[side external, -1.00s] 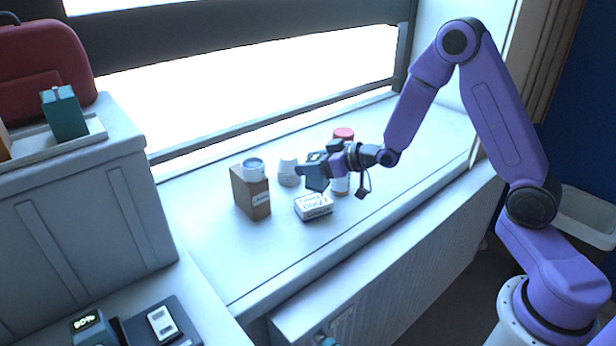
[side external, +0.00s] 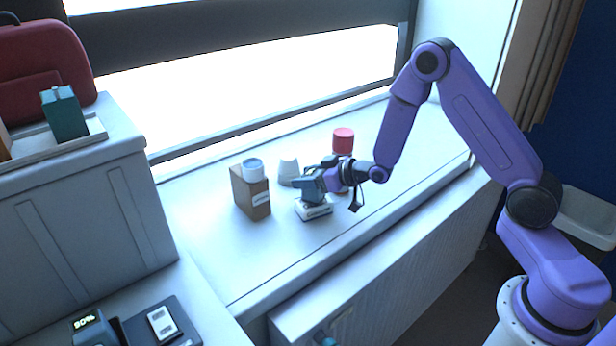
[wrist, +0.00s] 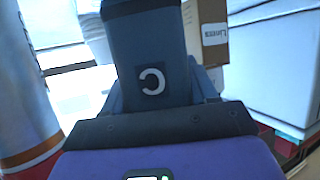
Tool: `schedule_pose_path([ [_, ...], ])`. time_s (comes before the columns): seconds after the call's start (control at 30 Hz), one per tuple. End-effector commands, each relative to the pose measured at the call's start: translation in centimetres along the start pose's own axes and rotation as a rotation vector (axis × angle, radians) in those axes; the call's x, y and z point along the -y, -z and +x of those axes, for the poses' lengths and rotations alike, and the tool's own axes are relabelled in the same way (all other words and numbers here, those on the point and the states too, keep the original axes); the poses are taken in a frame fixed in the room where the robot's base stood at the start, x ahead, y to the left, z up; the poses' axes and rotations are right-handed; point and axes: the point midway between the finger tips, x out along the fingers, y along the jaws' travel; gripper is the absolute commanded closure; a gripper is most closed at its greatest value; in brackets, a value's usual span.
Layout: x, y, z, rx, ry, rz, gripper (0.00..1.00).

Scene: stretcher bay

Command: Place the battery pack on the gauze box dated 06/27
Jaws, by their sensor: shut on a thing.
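My gripper (side external: 322,182) is shut on the battery pack (side external: 311,190), a dark blue-grey block. The pack also shows in the wrist view (wrist: 152,55), with a letter mark like a C on its face. In the side view the pack is right over the small white gauze box (side external: 317,210) and hides part of its top. I cannot tell whether pack and box touch. The box has dark print; its date is too small to read.
A brown carton (side external: 250,192) labelled Linens stands to the left, with a white-lidded jar (side external: 253,169) at its top. A white cup (side external: 288,170) stands behind the gauze box. The front sill is clear.

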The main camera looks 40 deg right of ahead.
Motion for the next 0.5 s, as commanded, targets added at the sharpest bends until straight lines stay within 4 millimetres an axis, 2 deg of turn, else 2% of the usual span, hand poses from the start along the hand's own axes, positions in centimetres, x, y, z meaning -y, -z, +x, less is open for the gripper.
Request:
schedule_pose_path([
  [0.07, 0.0, -0.08, 0.11, -0.004, 0.0, 0.0, 0.92],
  [0.1, 0.01, -0.19, 0.09, 0.0, 0.0, 0.0, 0.33],
  [0.17, 0.01, -0.18, 0.09, 0.0, 0.0, 0.0, 0.17],
  [0.5, 0.0, 0.0, 0.01, 0.0, 0.0, 0.0, 0.17],
])
